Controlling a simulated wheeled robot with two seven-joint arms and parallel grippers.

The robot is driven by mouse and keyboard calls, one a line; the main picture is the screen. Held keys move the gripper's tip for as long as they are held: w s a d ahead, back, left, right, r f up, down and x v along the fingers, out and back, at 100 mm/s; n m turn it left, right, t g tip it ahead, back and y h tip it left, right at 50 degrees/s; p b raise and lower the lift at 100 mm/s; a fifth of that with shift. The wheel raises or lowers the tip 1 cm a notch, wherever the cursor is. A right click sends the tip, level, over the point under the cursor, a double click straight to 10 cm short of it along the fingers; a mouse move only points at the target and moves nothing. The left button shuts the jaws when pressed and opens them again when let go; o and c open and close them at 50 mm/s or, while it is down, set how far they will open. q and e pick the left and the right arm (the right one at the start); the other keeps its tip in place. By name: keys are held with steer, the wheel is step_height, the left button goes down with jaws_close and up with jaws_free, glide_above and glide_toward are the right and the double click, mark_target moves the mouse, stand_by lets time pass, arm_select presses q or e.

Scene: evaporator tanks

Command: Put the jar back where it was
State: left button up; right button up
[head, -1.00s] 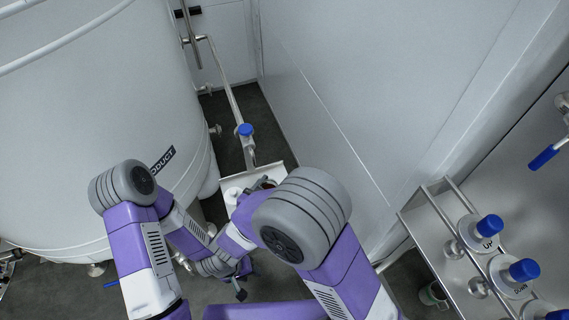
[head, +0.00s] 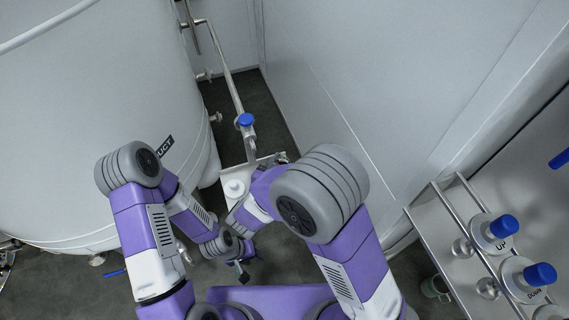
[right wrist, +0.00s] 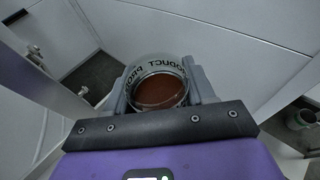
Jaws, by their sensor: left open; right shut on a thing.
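The jar (right wrist: 158,92) is clear glass with dark print reading "PRODUCT" on it and brown contents, seen from above through its open mouth in the right wrist view. My right gripper (right wrist: 160,84) is shut on it, with one grey finger on each side. In the head view my right forearm and wrist hide the jar. My left gripper (head: 243,272) is open and empty, low in front of the small white stand. The white stand (head: 262,161) carries a round white piece with a knob (head: 234,187), partly hidden by my right arm.
A large white tank (head: 80,120) fills the left. A pipe with a blue-handled valve (head: 245,121) runs down behind the stand. A wall panel (head: 370,90) rises close on the right.

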steer(key=o, duration=1.3)
steer(key=shift+f, duration=0.1)
steer(key=shift+r, duration=0.2)
steer(key=shift+s+a+r+p, duration=0.15)
steer(key=shift+s+a+p, duration=0.05)
steer(key=shift+s+p, duration=0.15)
steer(key=p+v, duration=0.2)
steer(key=v, duration=0.9)
steer(key=shift+s+p, duration=0.15)
steer(key=shift+p, duration=0.15)
